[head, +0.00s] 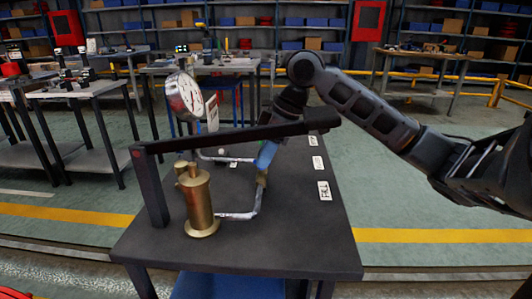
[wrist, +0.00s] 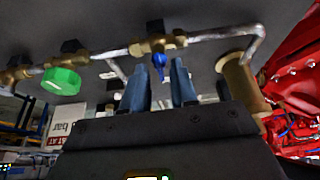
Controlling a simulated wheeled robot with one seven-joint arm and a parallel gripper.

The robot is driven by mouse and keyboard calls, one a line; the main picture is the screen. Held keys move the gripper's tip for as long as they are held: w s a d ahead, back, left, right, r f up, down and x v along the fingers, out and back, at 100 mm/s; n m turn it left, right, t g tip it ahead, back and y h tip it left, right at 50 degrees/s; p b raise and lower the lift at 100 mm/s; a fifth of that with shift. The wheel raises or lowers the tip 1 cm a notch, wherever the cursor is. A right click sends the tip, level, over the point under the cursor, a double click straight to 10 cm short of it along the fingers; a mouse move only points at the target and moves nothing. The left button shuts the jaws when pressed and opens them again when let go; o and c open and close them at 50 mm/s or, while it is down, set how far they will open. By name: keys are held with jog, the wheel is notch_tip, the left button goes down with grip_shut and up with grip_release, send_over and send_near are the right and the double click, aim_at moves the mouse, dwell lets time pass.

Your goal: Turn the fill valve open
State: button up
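The fill valve is a brass body with a small blue handle (wrist: 159,65) on the pipe beside the brass cylinder in the wrist view. In the head view its brass body (head: 262,178) shows near a white label (head: 324,190) that seems to read FILL. My gripper (wrist: 161,66) is open, with one blue finger on each side of the blue handle and a visible gap to both. In the head view my gripper (head: 266,154) is partly hidden behind the long black bar, so contact cannot be told there.
A black bar (head: 235,135) on a post crosses above the bench (head: 270,255). A brass cylinder (head: 200,205) and a dial gauge (head: 186,97) stand to the left. A green-handled valve (wrist: 62,80) is left in the wrist view. Red machinery (wrist: 295,75) is at right.

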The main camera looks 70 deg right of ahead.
grip_shut()
jog(key=shift+n, duration=0.3)
jog(key=n, duration=0.1)
jog(key=n+y, duration=0.1)
jog(key=n, duration=0.1)
jog(key=shift+w+d+g+y, duration=0.1)
jog(key=shift+w+g+y, duration=0.05)
jog(key=shift+g+y, duration=0.2)
jog(key=n+g, duration=0.1)
jog(key=n, duration=0.3)
jog(key=shift+w+d+y+p, duration=0.1)
jog(key=shift+d+y+p, duration=0.05)
jog(key=shift+y+p, duration=0.25)
jog(key=n+g+p, duration=0.1)
jog(key=n, duration=0.1)
jog(key=n+g+p, duration=0.1)
jog(key=n, duration=0.1)
jog(key=shift+w+d+r+n+y, duration=0.1)
jog(key=shift+w+r+n+y, duration=0.1)
jog(key=shift+n+y, duration=0.1)
jog(key=n+g+p, duration=0.1)
jog(key=n, duration=0.1)
jog(key=n+g+p, duration=0.1)
jog(key=n, duration=0.2)
jog(key=shift+w+f+p, duration=0.15)
jog(key=shift+w+p, duration=0.05)
jog(key=shift+p, duration=0.1)
jog(key=shift+o, duration=0.5)
grip_release()
